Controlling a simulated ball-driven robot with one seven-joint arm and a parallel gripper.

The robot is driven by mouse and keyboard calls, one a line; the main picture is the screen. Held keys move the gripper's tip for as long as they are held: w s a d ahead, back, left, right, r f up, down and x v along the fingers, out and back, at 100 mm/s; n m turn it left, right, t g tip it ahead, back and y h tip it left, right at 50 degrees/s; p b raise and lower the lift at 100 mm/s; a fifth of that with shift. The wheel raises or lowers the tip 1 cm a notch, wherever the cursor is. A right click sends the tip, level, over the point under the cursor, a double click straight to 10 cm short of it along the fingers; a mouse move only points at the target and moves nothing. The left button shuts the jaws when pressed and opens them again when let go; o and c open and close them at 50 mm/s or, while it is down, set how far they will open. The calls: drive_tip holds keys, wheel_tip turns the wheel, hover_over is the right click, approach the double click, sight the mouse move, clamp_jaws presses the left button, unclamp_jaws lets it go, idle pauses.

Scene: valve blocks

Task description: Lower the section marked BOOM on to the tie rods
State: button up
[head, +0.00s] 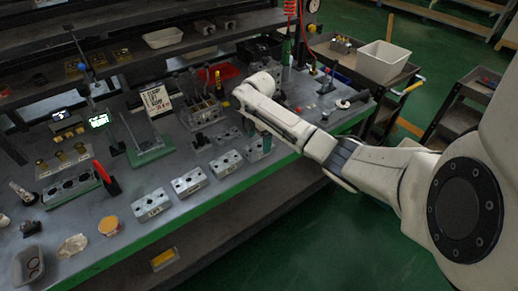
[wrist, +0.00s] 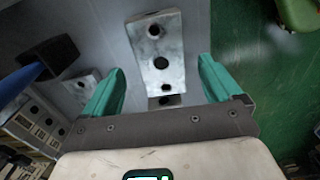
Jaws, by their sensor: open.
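My gripper (head: 259,136) is open, pointing down over the right end of a row of metal blocks. In the wrist view, its teal fingers (wrist: 161,66) stand apart on either side of a grey block with holes (wrist: 161,45); contact is not visible. Other similar blocks stand along the front of the bench: one (head: 226,164), another (head: 189,183) and a labelled one (head: 150,204). Their lettering is too small to read, so I cannot tell which is BOOM. A green-based fixture (head: 152,154) with thin upright rods stands further back left; these look like the tie rods.
The grey bench (head: 120,216) has a green front edge. A sign (head: 156,100), a red-handled tool (head: 106,178), an orange-topped tub (head: 109,226) and a red tray (head: 223,74) stand on it. A shelf overhangs the back. A white bin (head: 383,61) sits on a cart at right.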

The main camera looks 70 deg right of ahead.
sight(259, 146)
drive_tip(key=shift+f, duration=1.6)
drive_tip(key=c, duration=1.5)
